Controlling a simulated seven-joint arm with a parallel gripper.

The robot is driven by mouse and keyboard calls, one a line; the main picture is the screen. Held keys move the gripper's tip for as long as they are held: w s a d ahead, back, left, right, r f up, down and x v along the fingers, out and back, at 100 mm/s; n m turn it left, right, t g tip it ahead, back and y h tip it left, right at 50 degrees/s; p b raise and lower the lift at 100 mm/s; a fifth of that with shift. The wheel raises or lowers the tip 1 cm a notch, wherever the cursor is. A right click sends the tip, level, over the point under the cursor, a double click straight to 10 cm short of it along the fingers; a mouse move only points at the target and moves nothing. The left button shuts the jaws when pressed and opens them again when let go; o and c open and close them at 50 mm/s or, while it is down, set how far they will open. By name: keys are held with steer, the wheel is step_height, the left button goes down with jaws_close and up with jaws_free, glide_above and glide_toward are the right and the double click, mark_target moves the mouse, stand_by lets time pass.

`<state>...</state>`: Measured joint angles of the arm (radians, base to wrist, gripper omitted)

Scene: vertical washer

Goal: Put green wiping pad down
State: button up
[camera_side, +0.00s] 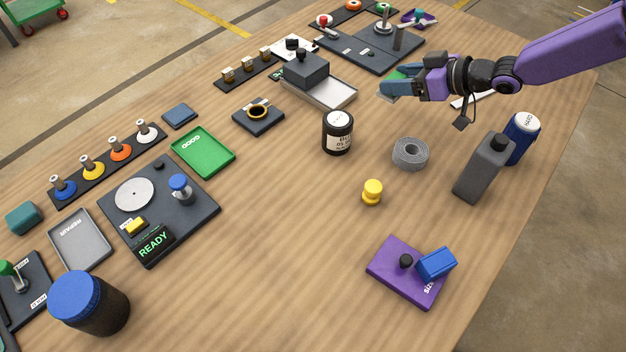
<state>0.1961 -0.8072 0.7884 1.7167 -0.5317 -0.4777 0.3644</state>
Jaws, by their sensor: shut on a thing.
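My gripper (393,86) is at the upper right, at the end of the purple arm, with its blue-teal fingers pointing left. It is shut on the green wiping pad (397,75), a small green patch of which shows at the fingers. The rest of the pad is hidden by the fingers. The gripper is over the wooden table (290,215), right of the grey tray with the dark block; its exact height above the table is hard to tell.
The grey tray (338,92) stands left of my gripper, and a dark station plate (365,52) lies behind. A black jar (337,131), grey tape roll (410,153), grey bottle (484,168) and blue can (522,139) stand in front. Bare table surrounds the yellow knob (372,192).

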steer(key=s+a+r+n+g+y, duration=0.15)
steer(key=s+a, duration=0.25)
steer(key=s, duration=0.9)
steer(key=s+a+r+n+g+y, duration=0.1)
steer(key=s+a+n+g, duration=0.15)
steer(key=s, duration=0.95)
steer(key=w+a+f, duration=0.2)
steer(key=a+f, duration=0.1)
steer(key=w+a+f, duration=0.3)
steer(key=a, duration=0.1)
steer(key=w+a+f, duration=0.2)
steer(key=a+f, duration=0.1)
steer(key=a, duration=0.1)
steer(key=shift+w+a+f, duration=0.1)
steer(key=shift+w+a, duration=0.05)
steer(key=shift+w, duration=0.2)
steer(key=shift+w+a+f, duration=0.1)
steer(key=shift+a+f, duration=0.05)
steer(key=shift+f, duration=0.8)
steer(key=shift+w+a+f, duration=0.1)
steer(key=shift+f, duration=0.8)
steer(key=o, duration=1)
steer(key=shift+f, duration=0.15)
